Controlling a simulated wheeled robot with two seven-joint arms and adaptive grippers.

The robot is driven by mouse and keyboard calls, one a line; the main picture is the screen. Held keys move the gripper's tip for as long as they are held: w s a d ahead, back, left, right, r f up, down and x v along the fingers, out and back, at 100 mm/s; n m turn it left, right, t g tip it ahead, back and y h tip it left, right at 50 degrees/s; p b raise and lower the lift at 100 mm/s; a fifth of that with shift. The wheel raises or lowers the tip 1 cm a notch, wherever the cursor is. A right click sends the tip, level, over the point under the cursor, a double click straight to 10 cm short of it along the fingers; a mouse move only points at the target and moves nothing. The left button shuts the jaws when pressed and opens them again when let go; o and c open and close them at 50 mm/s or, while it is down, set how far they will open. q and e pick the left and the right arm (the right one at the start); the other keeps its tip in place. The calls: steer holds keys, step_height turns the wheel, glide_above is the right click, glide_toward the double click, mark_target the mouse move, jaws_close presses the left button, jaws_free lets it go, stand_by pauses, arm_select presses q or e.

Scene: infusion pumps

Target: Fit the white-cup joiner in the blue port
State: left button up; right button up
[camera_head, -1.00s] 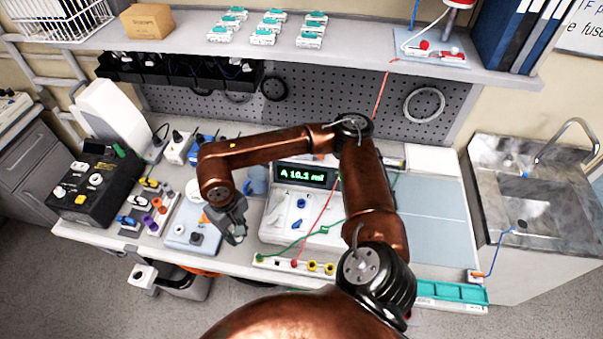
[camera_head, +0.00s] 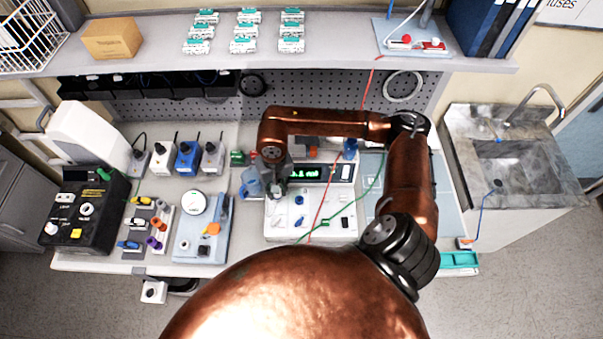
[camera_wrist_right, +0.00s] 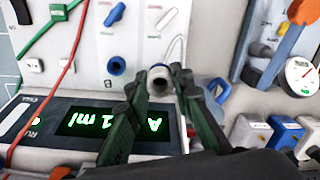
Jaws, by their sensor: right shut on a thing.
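My right gripper (camera_head: 277,192) is over the left part of the white pump (camera_head: 276,225), near its lit display. In the right wrist view its dark green fingers (camera_wrist_right: 158,92) are shut on a small pale, cup-shaped joiner (camera_wrist_right: 160,76) with a dark round opening. The fingers hide its sides. A blue port (camera_wrist_right: 116,66) stands out of the white pump face, apart from the joiner and to its left in that view; it also shows in the head view (camera_head: 299,200). My left gripper is not in view.
A red lead (camera_head: 322,205) and a green lead (camera_head: 370,180) cross the pump. A blue cup-like vessel (camera_head: 250,183) is close left of the gripper. A blue stand with a gauge (camera_head: 194,203), a rack of coloured connectors (camera_head: 160,220) and a black box (camera_head: 85,208) stand farther left.

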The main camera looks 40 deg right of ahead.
steer(key=s+d+r+m+p, duration=0.2)
steer(key=s+d+m+p, duration=0.15)
steer(key=d+p, duration=0.3)
steer(key=shift+m, duration=0.25)
step_height(320, 180, down, 6)
steer(key=shift+r+b, duration=0.1)
steer(key=shift+b, duration=0.85)
steer(key=shift+w+d+r, duration=0.1)
steer(key=shift+w+r, duration=0.05)
steer(key=shift+r, duration=0.1)
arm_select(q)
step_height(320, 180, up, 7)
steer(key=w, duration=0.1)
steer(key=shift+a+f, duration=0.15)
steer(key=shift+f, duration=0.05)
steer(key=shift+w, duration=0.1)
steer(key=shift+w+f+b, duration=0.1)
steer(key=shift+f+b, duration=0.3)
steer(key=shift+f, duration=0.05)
arm_select(e)
steer(key=shift+f, duration=0.1)
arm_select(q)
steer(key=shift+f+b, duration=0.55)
